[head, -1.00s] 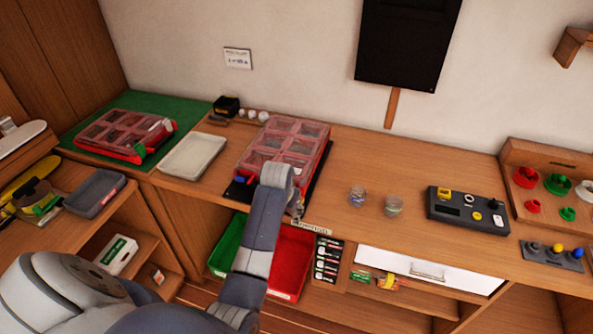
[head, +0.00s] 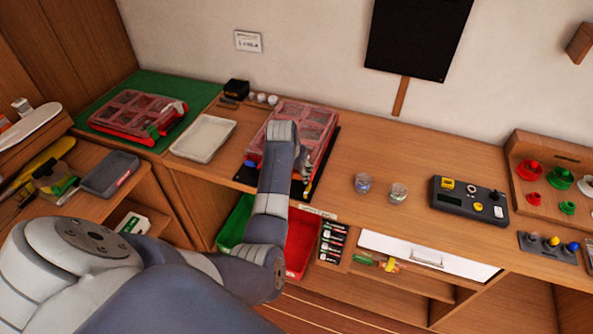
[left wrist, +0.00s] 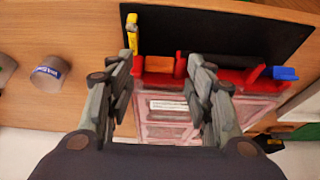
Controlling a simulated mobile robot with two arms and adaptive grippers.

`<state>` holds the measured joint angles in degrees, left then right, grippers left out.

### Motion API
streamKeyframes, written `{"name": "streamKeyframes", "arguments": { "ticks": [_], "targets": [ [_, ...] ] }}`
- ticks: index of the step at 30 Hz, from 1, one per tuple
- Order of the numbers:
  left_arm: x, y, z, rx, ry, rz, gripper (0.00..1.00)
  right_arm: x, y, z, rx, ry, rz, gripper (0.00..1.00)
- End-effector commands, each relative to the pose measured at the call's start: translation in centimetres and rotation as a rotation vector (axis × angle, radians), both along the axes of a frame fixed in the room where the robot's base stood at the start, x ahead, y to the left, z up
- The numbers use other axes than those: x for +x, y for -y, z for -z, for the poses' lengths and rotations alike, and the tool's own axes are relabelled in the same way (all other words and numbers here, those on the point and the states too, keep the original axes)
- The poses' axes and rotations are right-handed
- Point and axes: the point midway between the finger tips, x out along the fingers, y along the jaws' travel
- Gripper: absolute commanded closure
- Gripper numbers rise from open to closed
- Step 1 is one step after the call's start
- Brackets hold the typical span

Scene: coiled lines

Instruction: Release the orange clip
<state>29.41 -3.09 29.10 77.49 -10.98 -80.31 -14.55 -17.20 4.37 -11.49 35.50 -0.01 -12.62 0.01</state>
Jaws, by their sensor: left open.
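A red case (head: 318,118) with a clear compartment lid lies on a black mat on the counter. It also shows in the left wrist view (left wrist: 165,133), with its red front edge toward the top. An orange clip (left wrist: 160,79) sits at that edge between red posts. My left gripper (left wrist: 160,70) is open, with one finger to each side of the orange clip and apparent gaps between. In the head view, my left gripper (head: 306,164) is over the case's right front, and my arm hides the orange clip. My right gripper is not seen.
A blue clip (left wrist: 285,73) sits at the same edge, and a yellow piece (left wrist: 132,32) stands at the mat's other side. Two small jars (head: 362,183) stand to the right of the case. A pale tray (head: 203,138) and a second red case (head: 137,113) are to the left.

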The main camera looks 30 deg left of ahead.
Motion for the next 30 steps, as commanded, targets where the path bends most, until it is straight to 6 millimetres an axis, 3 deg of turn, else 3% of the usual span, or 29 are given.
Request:
{"name": "streamKeyframes", "arguments": {
  "ticks": [6, 17, 23, 30],
  "targets": [
    [0.6, -0.1, 1.3, 0.0, 0.001, 0.0, 0.52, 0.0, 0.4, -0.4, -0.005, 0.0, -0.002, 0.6],
    [0.7, -0.2, 1.6, 0.0, 0.001, 0.0, 0.52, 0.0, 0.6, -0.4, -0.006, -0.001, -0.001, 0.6],
    [0.7, -0.2, 1.6, 0.0, 0.002, 0.0, 0.96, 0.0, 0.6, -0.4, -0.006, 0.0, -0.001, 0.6],
    [0.5, -0.2, 1.7, 0.004, 0.014, 0.0, 0.96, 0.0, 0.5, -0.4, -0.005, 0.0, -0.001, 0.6]
  ]
}}
